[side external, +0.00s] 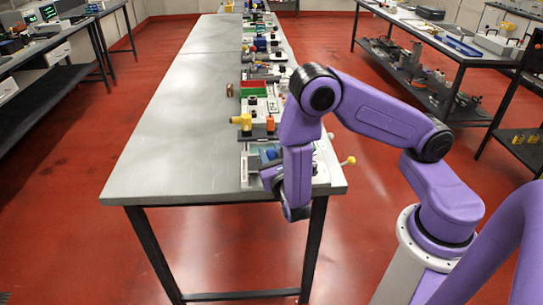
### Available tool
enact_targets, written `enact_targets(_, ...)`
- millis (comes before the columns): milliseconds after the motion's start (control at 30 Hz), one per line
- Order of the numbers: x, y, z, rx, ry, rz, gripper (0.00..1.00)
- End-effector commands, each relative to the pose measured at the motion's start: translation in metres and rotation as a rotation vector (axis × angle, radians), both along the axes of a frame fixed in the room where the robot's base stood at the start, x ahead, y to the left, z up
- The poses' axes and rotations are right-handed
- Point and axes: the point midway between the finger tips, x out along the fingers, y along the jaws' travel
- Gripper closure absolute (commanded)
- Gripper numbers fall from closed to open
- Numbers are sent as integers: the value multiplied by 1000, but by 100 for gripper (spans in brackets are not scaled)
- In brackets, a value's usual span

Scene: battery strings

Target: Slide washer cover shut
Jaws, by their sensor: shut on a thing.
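My gripper (272,178) is low at the near right end of the long grey table, at a small unit (250,164) with grey, teal and blue parts. It is shut on a part of this unit, which I take to be the washer cover. My own wrist hides most of the contact, and the fingertips are too small to make out. I cannot tell how far along its track the cover stands.
The long table (185,110) is bare on its left side. A row of small devices runs along its right side, with a yellow-knobbed fixture (244,121) just behind my gripper.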

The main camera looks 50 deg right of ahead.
Motion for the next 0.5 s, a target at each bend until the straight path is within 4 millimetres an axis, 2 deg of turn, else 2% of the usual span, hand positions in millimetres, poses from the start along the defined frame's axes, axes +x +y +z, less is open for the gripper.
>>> enact_targets(300,34,-34,2,0,-8,-3,100)
enact_targets(500,49,-47,2,0,-8,2,100)
